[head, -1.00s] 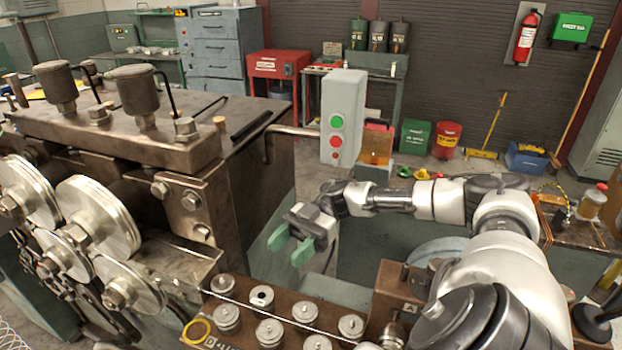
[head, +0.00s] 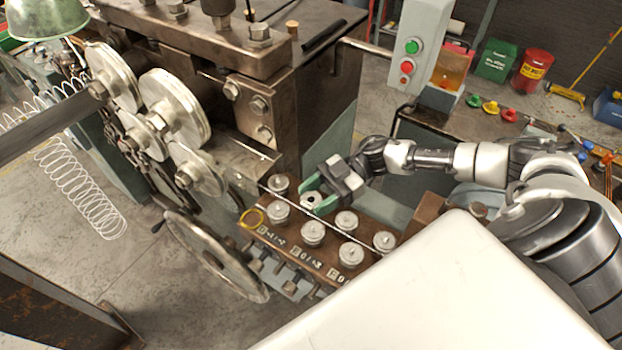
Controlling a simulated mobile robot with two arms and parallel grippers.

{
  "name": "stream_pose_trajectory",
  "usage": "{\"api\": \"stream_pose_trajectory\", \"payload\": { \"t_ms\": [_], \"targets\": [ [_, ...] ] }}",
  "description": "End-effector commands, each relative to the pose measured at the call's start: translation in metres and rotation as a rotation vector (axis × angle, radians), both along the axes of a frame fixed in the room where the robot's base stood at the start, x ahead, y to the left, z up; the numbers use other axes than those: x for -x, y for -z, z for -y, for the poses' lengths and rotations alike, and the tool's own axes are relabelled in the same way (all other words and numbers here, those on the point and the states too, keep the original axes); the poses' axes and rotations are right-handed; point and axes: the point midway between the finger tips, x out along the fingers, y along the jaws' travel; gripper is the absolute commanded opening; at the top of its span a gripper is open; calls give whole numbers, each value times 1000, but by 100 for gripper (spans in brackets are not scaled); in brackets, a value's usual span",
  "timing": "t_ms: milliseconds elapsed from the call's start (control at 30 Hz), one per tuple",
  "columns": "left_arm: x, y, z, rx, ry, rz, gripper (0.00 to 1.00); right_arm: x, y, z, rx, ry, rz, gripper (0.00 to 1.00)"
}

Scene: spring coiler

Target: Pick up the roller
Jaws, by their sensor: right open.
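Several grey metal rollers stand on a brown block in two rows, in the middle of the head view. One roller (head: 311,202) in the back row has a dark hole in its top, unlike the bolted tops of the others. My right gripper (head: 314,196) comes in from the right, its green fingers open and at this roller, one on its far side and one on its near right side. I cannot tell whether they touch it. The brown block (head: 291,244) carries labels along its front edge. My left gripper is not in view.
A taut wire crosses the block between the roller rows. Neighbouring rollers (head: 347,221) stand close by. The large machine with feed wheels (head: 174,108) rises behind and left; a handwheel (head: 215,257) stands in front.

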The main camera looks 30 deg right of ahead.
Motion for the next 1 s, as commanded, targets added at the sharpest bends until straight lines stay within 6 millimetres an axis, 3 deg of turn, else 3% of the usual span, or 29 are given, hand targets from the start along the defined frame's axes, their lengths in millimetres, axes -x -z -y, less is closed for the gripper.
{"api": "stream_pose_trajectory", "payload": {
  "t_ms": [267, 567, 867, 1000],
  "targets": [
    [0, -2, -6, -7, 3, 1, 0, 0, 2, -4, 2, 1, 0, 52],
    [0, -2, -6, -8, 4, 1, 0, 0, 2, -4, 2, 1, 0, 9],
    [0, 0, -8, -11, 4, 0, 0, -1, -4, -4, 0, 1, 4, 8],
    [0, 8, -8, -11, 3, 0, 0, -1, -23, -4, 1, -1, 8, 8]
  ]
}}
